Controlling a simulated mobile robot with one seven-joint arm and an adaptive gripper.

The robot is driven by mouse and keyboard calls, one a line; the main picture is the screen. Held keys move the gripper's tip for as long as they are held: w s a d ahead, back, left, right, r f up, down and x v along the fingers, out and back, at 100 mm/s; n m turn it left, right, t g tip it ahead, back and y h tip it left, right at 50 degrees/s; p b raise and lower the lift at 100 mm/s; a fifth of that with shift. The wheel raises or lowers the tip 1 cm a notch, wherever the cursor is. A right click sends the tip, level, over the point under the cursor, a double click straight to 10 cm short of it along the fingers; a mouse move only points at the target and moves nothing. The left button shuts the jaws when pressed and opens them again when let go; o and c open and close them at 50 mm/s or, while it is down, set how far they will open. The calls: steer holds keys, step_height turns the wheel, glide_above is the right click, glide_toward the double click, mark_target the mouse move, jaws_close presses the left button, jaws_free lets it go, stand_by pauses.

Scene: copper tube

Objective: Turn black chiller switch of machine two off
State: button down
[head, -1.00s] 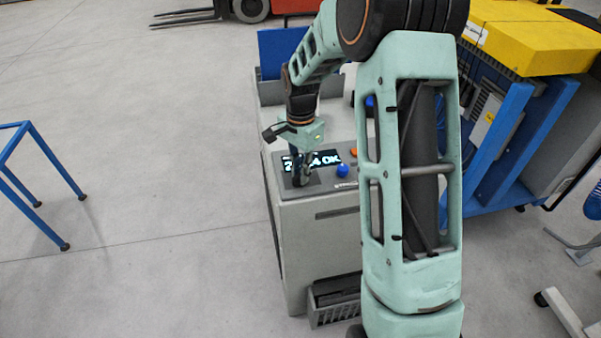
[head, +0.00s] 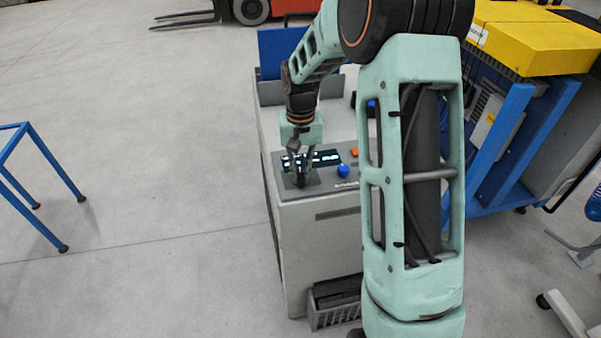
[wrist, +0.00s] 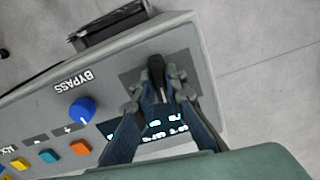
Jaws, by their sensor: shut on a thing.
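The black chiller switch (wrist: 155,68) sits on a dark grey plate at the end of the machine's panel in the wrist view. My gripper (wrist: 157,88) is closed around it, with one fingertip on each side of the knob. In the head view my gripper (head: 301,181) points down at the panel's left end and mostly hides the switch. The machine (head: 318,235) is a grey cabinet with a lit display (head: 327,157), partly covered by my fingers. Its lettering is too small to read.
A blue knob (wrist: 82,110) marked BYPASS is close to my fingers. Orange (wrist: 81,147), blue (wrist: 48,156) and yellow (wrist: 19,163) buttons line the panel. A blue frame (head: 40,150) stands at left, and a blue-and-yellow machine (head: 530,45) at right.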

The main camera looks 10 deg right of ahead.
mark_target(301, 174)
steer(key=shift+n, duration=0.6)
steer(key=c, duration=2)
jaws_free()
steer(key=shift+o, duration=0.2)
step_height(301, 174, up, 12)
